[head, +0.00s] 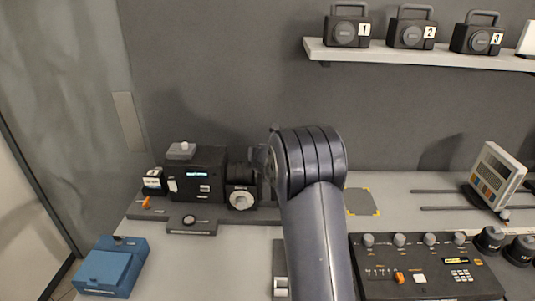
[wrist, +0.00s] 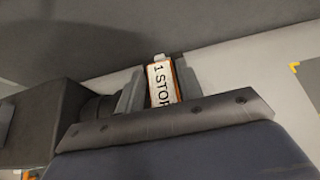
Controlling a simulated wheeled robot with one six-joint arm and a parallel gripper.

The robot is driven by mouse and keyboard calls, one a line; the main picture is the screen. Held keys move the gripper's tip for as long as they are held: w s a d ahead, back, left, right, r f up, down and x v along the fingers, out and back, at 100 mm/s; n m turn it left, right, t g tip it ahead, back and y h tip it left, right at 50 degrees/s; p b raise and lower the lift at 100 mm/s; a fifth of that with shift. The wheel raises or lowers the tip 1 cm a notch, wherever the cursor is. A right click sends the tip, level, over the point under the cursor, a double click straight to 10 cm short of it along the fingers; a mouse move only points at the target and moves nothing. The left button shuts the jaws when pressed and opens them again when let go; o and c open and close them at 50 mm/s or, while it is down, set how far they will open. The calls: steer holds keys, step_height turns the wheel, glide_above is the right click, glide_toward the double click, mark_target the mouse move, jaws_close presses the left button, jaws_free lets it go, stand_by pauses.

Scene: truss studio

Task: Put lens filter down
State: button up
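The lens filter (wrist: 161,82) is a small upright plate with an orange edge and a white label reading "1 STOP". In the wrist view it stands between the two fingers of my gripper (wrist: 158,88), which look shut on it. In the head view my arm hides the filter and most of the gripper. The dark camera (head: 197,174) stands at the left of the table, its lens pointing right toward my gripper. The camera body also shows in the wrist view (wrist: 45,120). I cannot tell whether the filter touches anything below.
A grey square with yellow corner marks (head: 362,201) lies bare right of my arm. A blue box (head: 111,267) stands front left. A control panel (head: 424,266) and a tilted light panel (head: 497,174) are at right. A shelf (head: 400,54) holds several numbered cases above.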

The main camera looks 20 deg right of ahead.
steer(key=o, duration=0.3)
steer(key=shift+s+r+p, duration=0.1)
steer(key=shift+r+p, duration=0.6)
steer(key=shift+r, duration=0.15)
steer(key=b+v, duration=0.1)
steer(key=v, duration=1)
steer(key=shift+s+a, duration=0.15)
steer(key=shift+s, duration=0.25)
